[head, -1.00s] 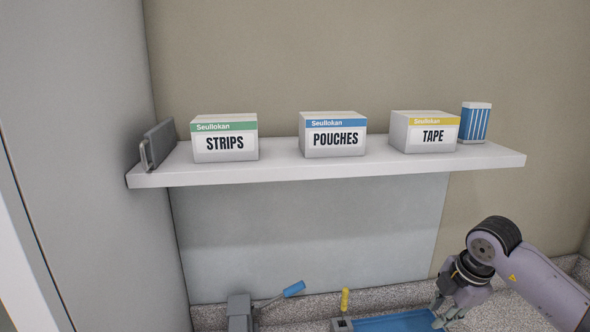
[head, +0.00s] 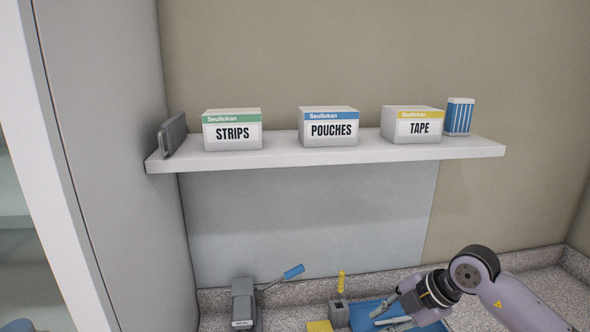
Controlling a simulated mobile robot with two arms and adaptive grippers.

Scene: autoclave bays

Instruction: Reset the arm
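My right arm comes in from the lower right. Its gripper (head: 397,312) is low over the blue tray (head: 366,307) on the speckled counter. The fingers are small and mixed with grey shapes at the tray, so I cannot tell whether they are open or shut, or whether they touch anything. My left arm and gripper are not in view. A grey sealer (head: 243,301) stands on the counter left of the tray. Its lever, with a blue handle (head: 293,271), is raised and slants up to the right.
A wall shelf (head: 330,156) holds boxes marked STRIPS (head: 232,133), POUCHES (head: 331,130) and TAPE (head: 419,127), plus a blue striped pack (head: 458,117). A grey holder with a yellow-handled tool (head: 340,287) and a yellow pad (head: 319,326) are beside the tray.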

